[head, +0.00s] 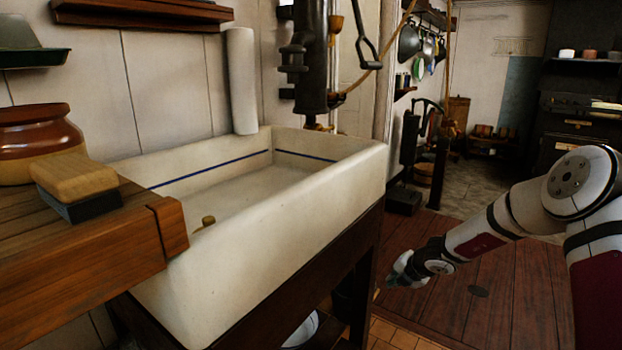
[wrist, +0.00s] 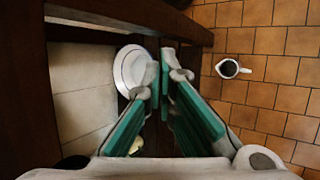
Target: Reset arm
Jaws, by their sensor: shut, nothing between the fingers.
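My arm reaches in from the right of the head view. My gripper (head: 405,272) is in front of the sink's right end, below its rim and clear of it. In the wrist view my gripper (wrist: 160,72) points downward, with its green-padded fingers together and nothing held between them.
A white sink (head: 255,255) stands on a dark wooden frame. A wooden counter (head: 85,255) holds a brush (head: 75,180) and a brown jar (head: 35,135). A white dish (wrist: 126,70) sits low beneath. A mug (wrist: 230,68) stands on the tiled floor (wrist: 265,105).

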